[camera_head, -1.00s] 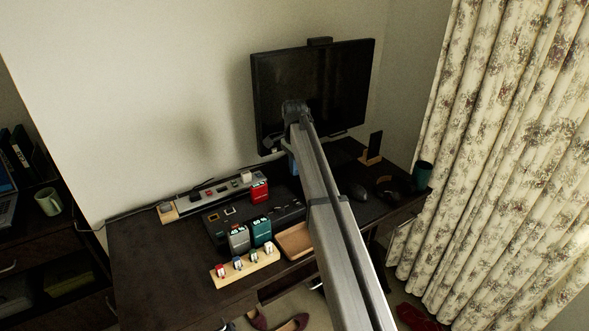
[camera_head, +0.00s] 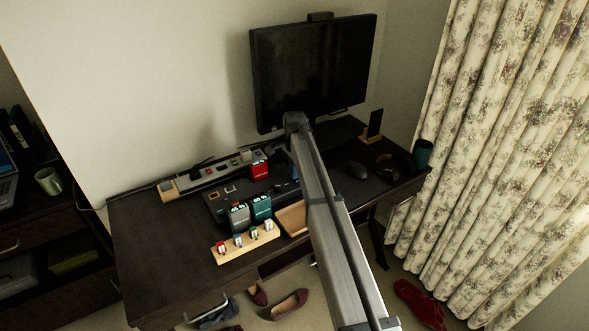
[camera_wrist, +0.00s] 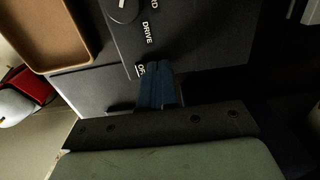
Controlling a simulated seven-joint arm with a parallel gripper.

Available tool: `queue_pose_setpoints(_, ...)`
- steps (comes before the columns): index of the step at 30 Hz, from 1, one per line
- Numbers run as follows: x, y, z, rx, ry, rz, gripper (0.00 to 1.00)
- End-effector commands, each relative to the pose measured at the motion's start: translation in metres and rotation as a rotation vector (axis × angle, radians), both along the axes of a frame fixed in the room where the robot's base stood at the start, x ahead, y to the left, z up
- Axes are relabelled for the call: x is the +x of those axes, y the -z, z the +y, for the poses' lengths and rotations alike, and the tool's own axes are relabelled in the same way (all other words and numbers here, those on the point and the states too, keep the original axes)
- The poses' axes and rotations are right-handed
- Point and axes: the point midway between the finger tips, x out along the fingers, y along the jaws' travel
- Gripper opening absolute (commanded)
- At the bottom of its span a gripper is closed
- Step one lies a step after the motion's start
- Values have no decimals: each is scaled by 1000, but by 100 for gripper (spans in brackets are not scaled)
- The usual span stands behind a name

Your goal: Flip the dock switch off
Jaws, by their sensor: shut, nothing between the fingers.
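The dock is a low black box (camera_head: 248,188) on the desk, with red, teal and grey blocks on or beside it. In the wrist view its dark panel (camera_wrist: 195,40) carries a "DRIVE" label, a partly hidden label that seems to start "OF", and a round knob (camera_wrist: 122,8) at the top edge. My gripper (camera_wrist: 155,72) has its dark blue fingers together, empty, with the tips at the "OF" label. I cannot tell whether they touch the panel. No switch lever shows clearly; the fingers may cover it. In the head view my arm hides most of the gripper.
A tan tray (camera_head: 292,219) lies right of the blocks; it also shows in the wrist view (camera_wrist: 82,45). A wooden rack (camera_head: 248,243) with small plugs sits at the desk's front. A monitor (camera_head: 313,70) stands behind. A mouse (camera_head: 352,170) and teal cup (camera_head: 422,154) are right. The desk's left is bare.

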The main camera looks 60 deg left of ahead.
Motion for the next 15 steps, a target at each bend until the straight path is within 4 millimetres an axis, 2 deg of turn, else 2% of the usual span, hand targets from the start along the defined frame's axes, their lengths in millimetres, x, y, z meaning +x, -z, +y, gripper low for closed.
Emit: queue_pose_setpoints(15,0,5,1,-1,0,1,0)
